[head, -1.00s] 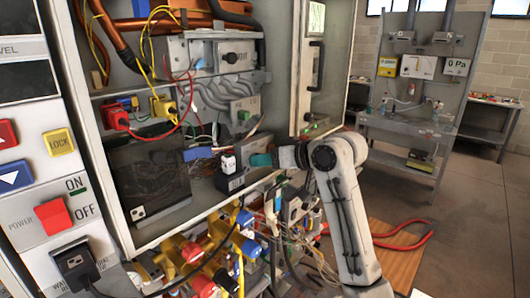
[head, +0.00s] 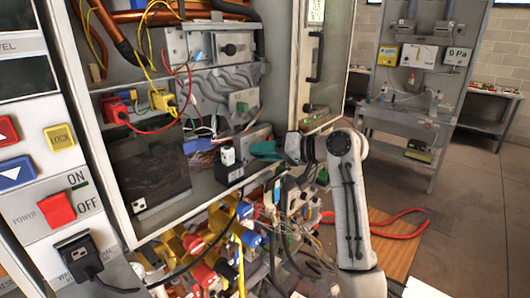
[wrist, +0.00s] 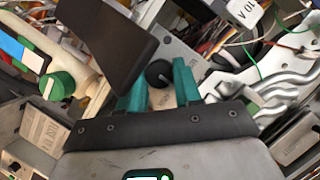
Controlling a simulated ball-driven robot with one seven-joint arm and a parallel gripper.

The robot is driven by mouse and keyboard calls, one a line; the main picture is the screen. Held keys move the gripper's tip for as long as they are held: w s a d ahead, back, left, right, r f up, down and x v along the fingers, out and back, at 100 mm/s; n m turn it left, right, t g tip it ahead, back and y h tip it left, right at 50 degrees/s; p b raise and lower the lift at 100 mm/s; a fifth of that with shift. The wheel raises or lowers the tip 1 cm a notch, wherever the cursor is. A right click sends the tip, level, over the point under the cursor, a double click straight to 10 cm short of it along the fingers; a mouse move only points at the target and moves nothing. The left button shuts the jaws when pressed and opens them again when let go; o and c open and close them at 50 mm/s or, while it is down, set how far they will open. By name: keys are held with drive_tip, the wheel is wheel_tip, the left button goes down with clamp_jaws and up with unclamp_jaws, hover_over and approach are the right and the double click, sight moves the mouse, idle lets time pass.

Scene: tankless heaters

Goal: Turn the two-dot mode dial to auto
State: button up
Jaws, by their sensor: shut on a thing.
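A round black dial (wrist: 158,73) sits on a grey metal face in the wrist view, and I take it to be the mode dial. Its dots and setting marks cannot be read. The teal fingers of my gripper (wrist: 160,88) stand on both sides of it, shut on it. In the head view my gripper (head: 264,150) reaches in from the right to the lower shelf of the open cabinet. The dial is hidden there behind the fingers and the black box in front.
A black box with a white top (head: 229,170) stands just left of my gripper. A dark flat plate (wrist: 105,40) is close to the fingers in the wrist view. A green knob (wrist: 57,85) is at left. Cables and colored valves (head: 200,250) crowd below.

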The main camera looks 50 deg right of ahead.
drive_tip(key=o, duration=1)
drive_tip(key=shift+o, duration=0.2)
